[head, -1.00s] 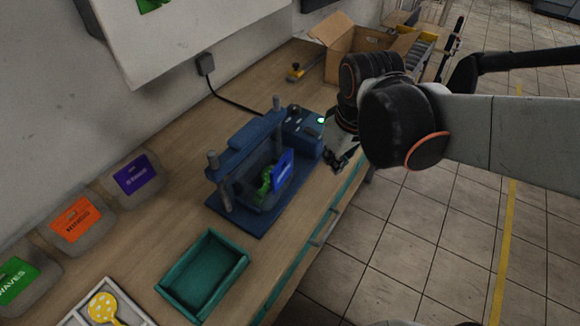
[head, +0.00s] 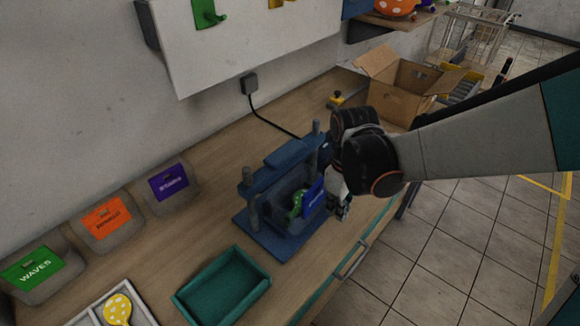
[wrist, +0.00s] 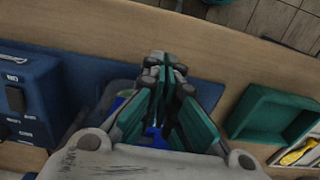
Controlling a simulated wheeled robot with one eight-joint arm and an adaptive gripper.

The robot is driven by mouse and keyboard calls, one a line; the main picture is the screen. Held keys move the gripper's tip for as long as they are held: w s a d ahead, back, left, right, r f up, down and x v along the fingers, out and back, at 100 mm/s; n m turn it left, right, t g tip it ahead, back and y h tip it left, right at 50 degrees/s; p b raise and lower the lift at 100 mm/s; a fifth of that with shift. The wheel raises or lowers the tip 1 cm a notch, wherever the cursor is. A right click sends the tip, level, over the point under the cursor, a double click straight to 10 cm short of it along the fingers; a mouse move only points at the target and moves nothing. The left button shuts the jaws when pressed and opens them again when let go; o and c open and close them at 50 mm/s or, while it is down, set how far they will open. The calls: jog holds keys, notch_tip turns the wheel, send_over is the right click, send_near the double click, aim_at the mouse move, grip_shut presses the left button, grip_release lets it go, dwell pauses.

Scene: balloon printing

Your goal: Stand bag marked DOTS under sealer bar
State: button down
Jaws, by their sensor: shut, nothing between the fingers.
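The blue sealer (head: 262,232) stands on the bench, with its bar (head: 275,172) raised between two posts. A clear grey bag (head: 279,212) stands on the sealer's base below the bar, with a blue label (head: 314,196) on its front and a green, white-dotted thing (head: 297,203) showing. The label's lettering is too small to read. My gripper (head: 343,212) is shut and empty, just right of the label. In the wrist view my gripper (wrist: 166,62) covers most of the bag; a blue patch of the label (wrist: 117,103) shows beside the fingers.
A teal tray (head: 222,287) lies left of the sealer near the bench's front edge. Bags labelled green (head: 32,270), orange (head: 107,218) and purple (head: 169,183) stand along the wall. A cardboard box (head: 405,88) is at the far end.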

aim_at(300, 196)
notch_tip(300, 196, down, 6)
jog(key=b, duration=0.3)
jog(key=shift+r+b, duration=0.1)
jog(key=shift+b, duration=0.25)
jog(key=shift+w+a, duration=0.75)
jog(key=shift+a, duration=0.2)
jog(key=shift+w+a, duration=0.5)
jog(key=shift+a, duration=0.15)
jog(key=shift+w+a, duration=0.6)
jog(key=shift+a, duration=0.2)
jog(key=shift+r, duration=0.1)
